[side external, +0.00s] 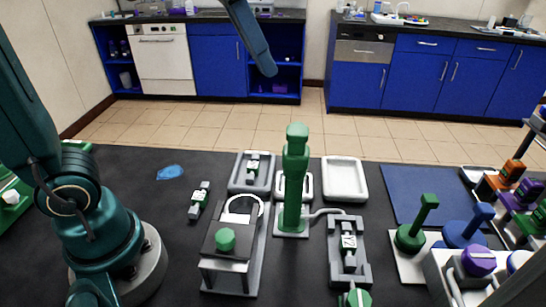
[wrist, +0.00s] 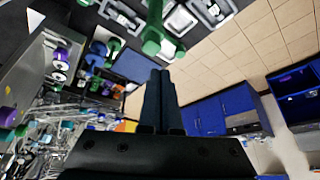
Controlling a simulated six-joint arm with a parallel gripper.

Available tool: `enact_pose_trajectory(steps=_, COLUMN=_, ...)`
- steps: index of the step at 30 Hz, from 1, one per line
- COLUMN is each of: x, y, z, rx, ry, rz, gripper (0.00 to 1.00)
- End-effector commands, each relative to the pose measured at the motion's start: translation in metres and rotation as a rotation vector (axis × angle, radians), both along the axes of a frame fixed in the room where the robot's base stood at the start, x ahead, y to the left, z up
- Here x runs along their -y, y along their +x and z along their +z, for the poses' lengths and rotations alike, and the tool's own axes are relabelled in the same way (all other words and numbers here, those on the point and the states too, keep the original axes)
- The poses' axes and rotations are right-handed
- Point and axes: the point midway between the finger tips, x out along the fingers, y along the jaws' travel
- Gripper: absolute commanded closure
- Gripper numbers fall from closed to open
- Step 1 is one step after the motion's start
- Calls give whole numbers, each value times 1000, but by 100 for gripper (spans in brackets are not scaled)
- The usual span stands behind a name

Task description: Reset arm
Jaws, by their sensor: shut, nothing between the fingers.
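My gripper (wrist: 160,76) shows in the middle of the wrist view. Its two long dark fingers lie together, shut with nothing between them, and point away from the camera. The fingertips are in free air, with the floor tiles and blue cabinets behind them. In the side view, the lower part of my arm stands at the left edge. A dark teal end of my arm hangs in from the top, above the far side of the table. The middle of the arm is out of frame there.
A tall green post (side external: 296,180) stands mid-table below the hanging part. Around it are a grey stand with a green knob (side external: 225,240), grey trays (side external: 345,180), a small device (side external: 200,200) and a grey cradle (side external: 348,250). Several coloured-knob units crowd the right. The blue mat (side external: 425,190) has bare room.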

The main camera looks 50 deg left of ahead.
Motion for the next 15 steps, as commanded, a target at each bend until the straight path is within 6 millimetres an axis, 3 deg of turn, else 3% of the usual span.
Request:
enact_pose_trajectory(steps=5, x=-15, y=-34, z=-26, rx=18, ry=-2, rz=64, gripper=100)
enact_pose_trajectory(steps=15, x=-31, y=-82, z=-106, rx=32, ry=-5, rz=164, gripper=100)
